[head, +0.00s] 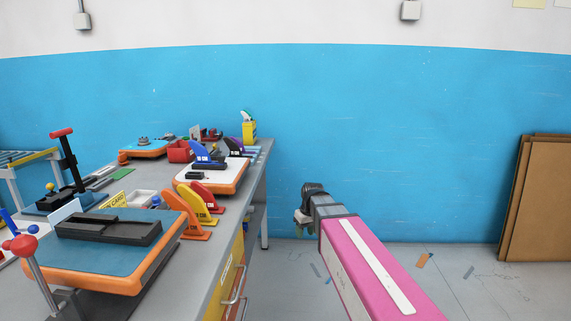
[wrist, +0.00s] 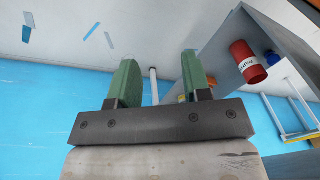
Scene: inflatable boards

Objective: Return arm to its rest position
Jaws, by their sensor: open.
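My pink arm reaches forward on the right of the head view, over the floor to the right of the workbench (head: 221,285). My gripper (head: 300,222) is at its far end, small and dark, apart from the bench. In the wrist view my gripper (wrist: 160,82) shows two green fingers set wide apart. It is open, with nothing held between the fingers; a pale post and floor show behind the gap.
Inflatable boards with orange rims, such as the blue-topped one (head: 95,274) and a white one (head: 238,180), lie on the bench among colored fins (head: 198,203). A red can (wrist: 247,62) shows in the wrist view. Brown panels (head: 543,200) lean right.

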